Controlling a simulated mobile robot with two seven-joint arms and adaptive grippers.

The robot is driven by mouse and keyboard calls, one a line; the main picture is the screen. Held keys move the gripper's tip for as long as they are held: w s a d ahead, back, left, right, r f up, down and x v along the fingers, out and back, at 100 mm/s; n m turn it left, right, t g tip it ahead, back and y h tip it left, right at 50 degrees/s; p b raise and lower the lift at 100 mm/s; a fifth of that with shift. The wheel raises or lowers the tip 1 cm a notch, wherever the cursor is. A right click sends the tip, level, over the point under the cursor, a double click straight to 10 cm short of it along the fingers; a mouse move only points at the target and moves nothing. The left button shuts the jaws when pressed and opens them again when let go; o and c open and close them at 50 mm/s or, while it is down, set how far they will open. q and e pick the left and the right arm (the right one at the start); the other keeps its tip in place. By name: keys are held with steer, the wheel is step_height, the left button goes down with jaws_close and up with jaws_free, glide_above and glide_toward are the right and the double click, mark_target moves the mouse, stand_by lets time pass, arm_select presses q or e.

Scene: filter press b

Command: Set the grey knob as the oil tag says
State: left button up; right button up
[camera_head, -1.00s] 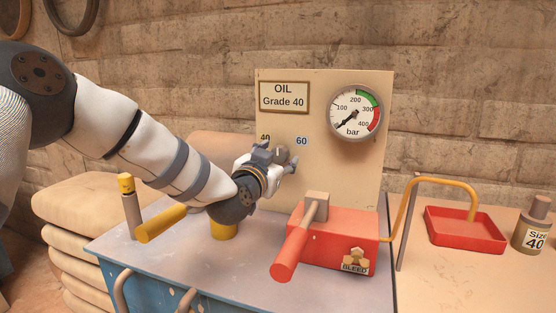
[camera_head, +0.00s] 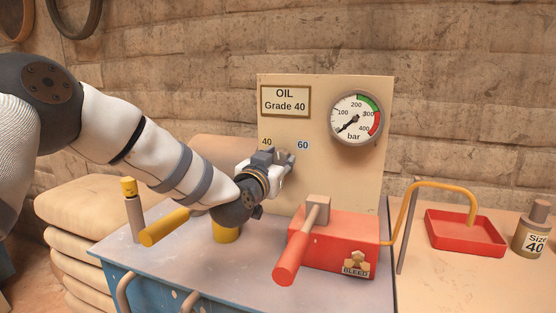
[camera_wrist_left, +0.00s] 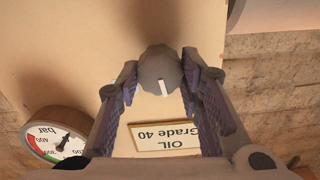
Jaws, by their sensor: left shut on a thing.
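The grey knob (camera_wrist_left: 158,68) on the upright panel shows between my fingers in the left wrist view, with a white mark on its face. That view is upside down, and the mark points toward the oil tag, roughly upward on the panel. My left gripper (camera_head: 285,160) is shut on the knob; the wrist view shows its two fingers (camera_wrist_left: 160,78) on either side. The oil tag (camera_head: 285,101) reads "OIL Grade 40" and shows inverted in the wrist view (camera_wrist_left: 168,137). Labels 40 (camera_head: 267,142) and 60 (camera_head: 303,145) sit above the knob, which the gripper mostly hides in the head view.
A pressure gauge (camera_head: 356,118) is right of the tag. A red block (camera_head: 335,248) with a red-handled lever (camera_head: 292,258) stands below. Yellow handles (camera_head: 164,227) are at left. A red tray (camera_head: 464,236) and a "Size 40" bottle (camera_head: 535,238) are at right.

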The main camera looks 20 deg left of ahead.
arm_select(q)
steer(key=n+p, duration=0.1)
steer(key=n, duration=0.3)
steer(key=shift+r, duration=0.1)
steer(key=shift+n, duration=2.8)
arm_select(e)
steer(key=shift+w+r+t, duration=0.3)
steer(key=shift+w+r, duration=0.65)
arm_select(q)
steer(key=shift+f, duration=0.2)
steer(key=o, duration=1.2)
steer(key=shift+c, duration=0.2)
steer(key=s, duration=1.2)
steer(key=shift+a, duration=0.25)
